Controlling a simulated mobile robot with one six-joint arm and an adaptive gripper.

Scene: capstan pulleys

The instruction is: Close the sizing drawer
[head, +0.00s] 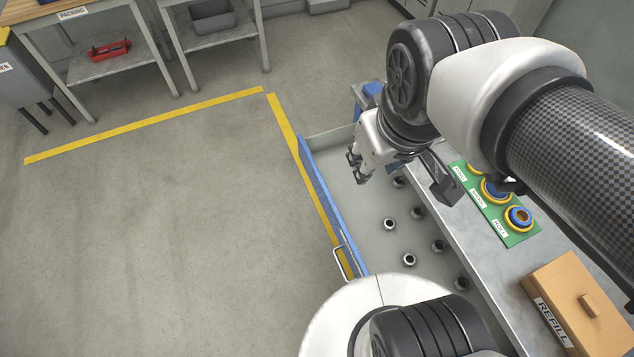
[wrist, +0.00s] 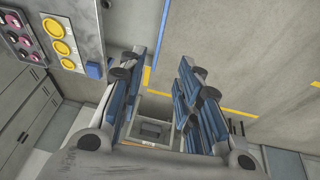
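The sizing drawer stands pulled out from the bench, with its long blue front (head: 325,205) and a wire handle (head: 341,262) near the camera end. Several small dark-topped metal pieces stand on its pale floor. My gripper (head: 356,168) is over the far part of the drawer, just inside the blue front; I cannot tell its exact height or whether it touches anything. In the wrist view my gripper (wrist: 160,62) has its two blue-padded fingers spread wide, with nothing between them. My arm hides part of the bench and drawer.
A green board (head: 521,238) with coloured rings and a cardboard REFILL box (head: 583,305) sit on the metal bench top (head: 470,240). The floor (head: 180,230) left of the drawer is clear, with yellow tape (head: 150,124). Tables stand at the back, one holding a red tray (head: 111,50).

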